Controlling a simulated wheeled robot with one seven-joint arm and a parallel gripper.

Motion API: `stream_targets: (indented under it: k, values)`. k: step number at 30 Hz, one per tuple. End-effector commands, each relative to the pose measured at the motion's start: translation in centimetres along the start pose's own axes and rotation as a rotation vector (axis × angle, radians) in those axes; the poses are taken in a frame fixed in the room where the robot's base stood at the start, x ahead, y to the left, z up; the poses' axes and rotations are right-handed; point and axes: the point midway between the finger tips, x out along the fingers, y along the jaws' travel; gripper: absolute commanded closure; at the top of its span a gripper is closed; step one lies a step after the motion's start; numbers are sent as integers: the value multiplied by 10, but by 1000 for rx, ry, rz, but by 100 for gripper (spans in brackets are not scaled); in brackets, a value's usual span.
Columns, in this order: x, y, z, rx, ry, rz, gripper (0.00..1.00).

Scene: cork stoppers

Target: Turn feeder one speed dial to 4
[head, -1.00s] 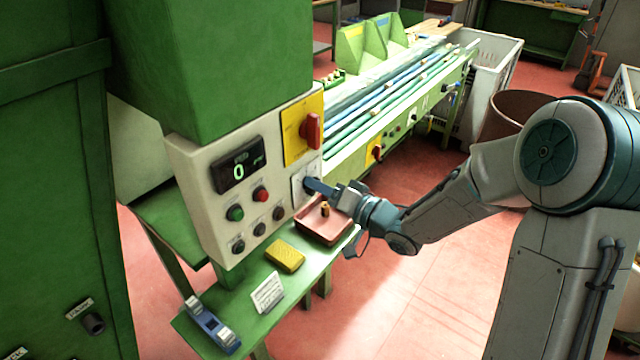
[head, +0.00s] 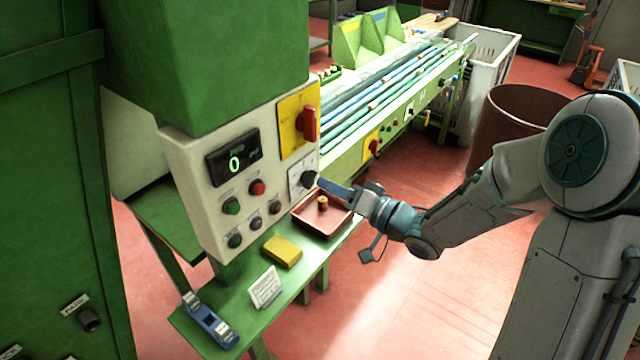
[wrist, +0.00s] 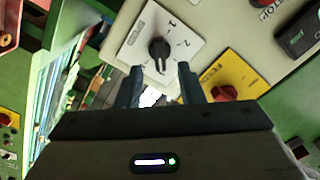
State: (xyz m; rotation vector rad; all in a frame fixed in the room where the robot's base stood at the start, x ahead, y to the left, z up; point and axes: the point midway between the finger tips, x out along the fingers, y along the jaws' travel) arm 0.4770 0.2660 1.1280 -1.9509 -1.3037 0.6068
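The speed dial (head: 309,179) is a black knob on a white square plate at the right of the control panel. In the wrist view the dial (wrist: 160,49) sits ahead of my fingertips, with numbers such as 1 and 2 on its plate (wrist: 141,30). My gripper (head: 325,184) is level with the dial, to its right. In the wrist view my gripper (wrist: 159,82) is open, its two fingers apart and the knob beyond the gap between them. The knob appears clear of both fingers. The display (head: 234,161) reads 0.
A yellow plate with a red switch (head: 307,123) is above the dial. Green (head: 232,206) and red (head: 257,188) buttons are at left. Below are a red tray (head: 325,222) with a cork, a yellow sponge (head: 283,251), a card (head: 265,288) and a blue tool (head: 211,322).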

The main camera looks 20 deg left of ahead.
Motion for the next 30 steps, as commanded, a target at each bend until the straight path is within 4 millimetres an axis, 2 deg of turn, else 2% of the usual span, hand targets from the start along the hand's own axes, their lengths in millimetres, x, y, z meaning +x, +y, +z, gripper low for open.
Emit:
stream_targets:
  k: [1,6,12,18,30]
  values:
    - [-14,2,1,-1,3,6,65]
    - [-52,2,0,-1,4,6,65]
    - [-84,1,0,0,3,4,65]
    - [-95,0,0,1,0,1,65]
    - [-95,0,0,1,0,1,65]
